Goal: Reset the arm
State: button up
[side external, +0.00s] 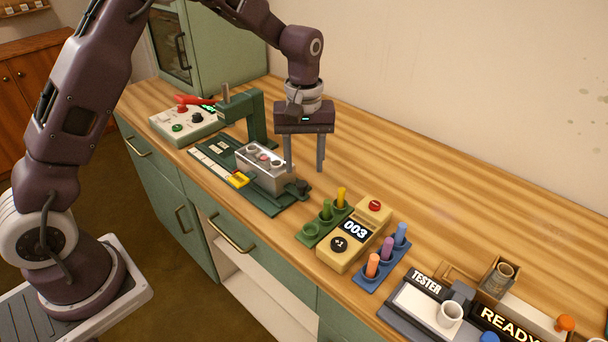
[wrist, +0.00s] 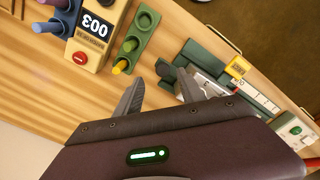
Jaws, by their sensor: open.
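In the wrist view my gripper (wrist: 168,98) also looks open and empty, with bare wood and the green fixture's end (wrist: 166,70) beyond the fingertips. Part of the silver block is hidden behind the right finger in that view. The gap between the fingertips and the table is hard to judge.
A green rack (side external: 309,237) with pegs, a yellow counter box (side external: 330,254) reading 003 and a blue rack (side external: 368,281) stand to the right. A TESTER station (side external: 412,302) and READY sign (side external: 505,324) lie farther right. A control box (side external: 170,125) stands left. The table's back is clear.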

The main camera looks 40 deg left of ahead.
jog(key=shift+r, duration=0.9)
jog(key=s+r+m+t, duration=0.2)
jog(key=s+r, duration=0.5)
jog(key=r, duration=0.3)
jog(key=s+r+m+t, duration=0.1)
jog(key=s+r+m, duration=0.1)
jog(key=s, duration=0.9)
jog(key=s+r+m+t, duration=0.1)
jog(key=s+m, duration=0.4)
jog(key=s, duration=0.6)
jog(key=shift+a+r+t, duration=0.35)
jog(key=shift+r+t, duration=0.05)
jog(key=shift+t, duration=0.4)
jog(key=shift+w, duration=0.1)
